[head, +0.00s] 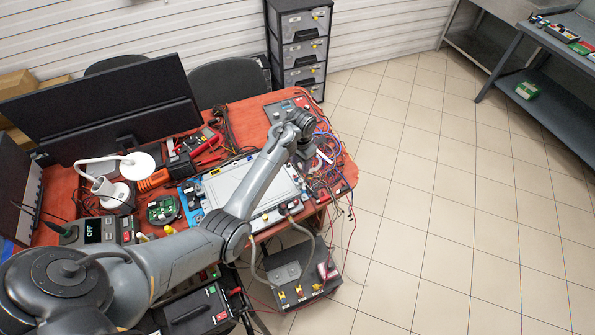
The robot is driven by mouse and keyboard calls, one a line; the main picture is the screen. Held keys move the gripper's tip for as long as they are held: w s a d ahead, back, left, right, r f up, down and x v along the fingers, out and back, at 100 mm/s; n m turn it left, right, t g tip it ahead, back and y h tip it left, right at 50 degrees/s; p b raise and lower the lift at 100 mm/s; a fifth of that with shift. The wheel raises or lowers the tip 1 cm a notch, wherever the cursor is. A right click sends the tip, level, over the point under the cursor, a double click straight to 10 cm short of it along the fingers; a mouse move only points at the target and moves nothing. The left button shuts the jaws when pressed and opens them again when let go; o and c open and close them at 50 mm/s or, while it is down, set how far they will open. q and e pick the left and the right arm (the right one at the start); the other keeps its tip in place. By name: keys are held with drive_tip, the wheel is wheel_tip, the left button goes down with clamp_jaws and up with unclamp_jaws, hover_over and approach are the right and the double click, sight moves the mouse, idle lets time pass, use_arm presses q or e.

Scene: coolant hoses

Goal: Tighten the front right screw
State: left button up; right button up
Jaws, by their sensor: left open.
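A white, flat-topped unit with a blue edge (288,184) lies on the red work table. My left arm crosses over it, hiding part of its top. The front right screw is too small or hidden, so I cannot make it out. A grey hose (312,240) runs from the unit's front edge down to a grey box (298,284) below. My left gripper (304,155) is over the table at the unit's far right corner, pointing down. It is open, with its fingertips hard to see. My right gripper is not in view.
Loose wires (330,172) crowd the table's right end. A drawer cabinet (302,45) stands behind. The tiled floor (430,215) to the right is clear.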

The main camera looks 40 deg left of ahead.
sight(301, 180)
use_arm(q)
wheel_tip(301, 180, down, 10)
drive_tip(key=shift+w+f+b, duration=0.15)
drive_tip(key=shift+f+b, duration=0.05)
drive_tip(key=shift+b, duration=0.8)
clamp_jaws()
